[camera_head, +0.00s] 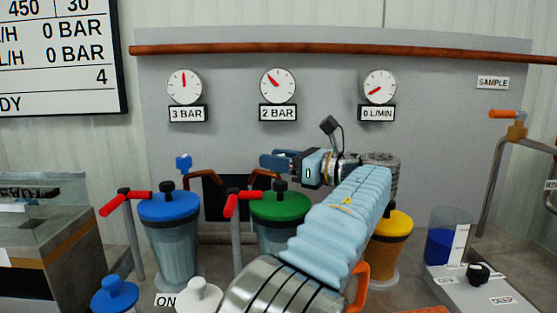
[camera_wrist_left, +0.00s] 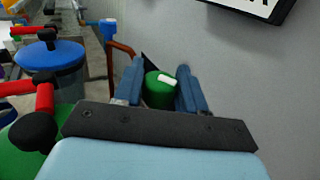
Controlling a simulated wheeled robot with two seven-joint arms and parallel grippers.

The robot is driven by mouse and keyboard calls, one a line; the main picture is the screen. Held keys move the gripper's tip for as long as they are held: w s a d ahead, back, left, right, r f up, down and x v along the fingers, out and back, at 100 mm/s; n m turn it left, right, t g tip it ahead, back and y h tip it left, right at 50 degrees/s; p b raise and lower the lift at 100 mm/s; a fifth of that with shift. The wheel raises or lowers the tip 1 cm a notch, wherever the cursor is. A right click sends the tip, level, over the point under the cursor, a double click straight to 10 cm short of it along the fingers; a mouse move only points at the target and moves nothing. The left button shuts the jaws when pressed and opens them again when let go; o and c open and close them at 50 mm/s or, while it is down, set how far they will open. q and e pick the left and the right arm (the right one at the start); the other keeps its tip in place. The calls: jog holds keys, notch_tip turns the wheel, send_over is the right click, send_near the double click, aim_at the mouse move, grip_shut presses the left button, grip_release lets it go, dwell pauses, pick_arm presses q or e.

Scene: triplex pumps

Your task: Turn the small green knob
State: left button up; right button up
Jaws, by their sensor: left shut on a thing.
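The small green knob (camera_wrist_left: 158,95) with a white mark on top shows in the left wrist view, between the two blue fingers of my left gripper (camera_wrist_left: 160,70). The fingers are shut on its sides. In the head view my left gripper (camera_head: 277,160) reaches to the panel's pipework above the green-lidded vessel (camera_head: 281,205), and the knob is hidden there by the fingers. My right gripper is not in view.
A small blue knob (camera_head: 183,163) sits on the pipe to the left. Blue-lidded (camera_head: 168,207) and yellow-lidded (camera_head: 396,224) vessels stand either side of the green one. Red-handled levers (camera_head: 126,200) rise in front. Gauges (camera_head: 278,84) read 3 BAR, 2 BAR and 0 L/MIN.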

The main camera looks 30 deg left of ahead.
pick_arm(q)
jog(key=shift+f+m+t+b, duration=0.1)
jog(key=shift+m+t+b, duration=0.3)
jog(key=shift+t, duration=0.2)
jog(key=shift+m+t, duration=0.4)
jog(key=shift+t, duration=0.3)
jog(key=o, duration=0.9)
jog(key=d, duration=0.4)
jog(key=s+d, duration=0.1)
jog(key=d, duration=0.8)
jog(key=shift+s+d, duration=0.4)
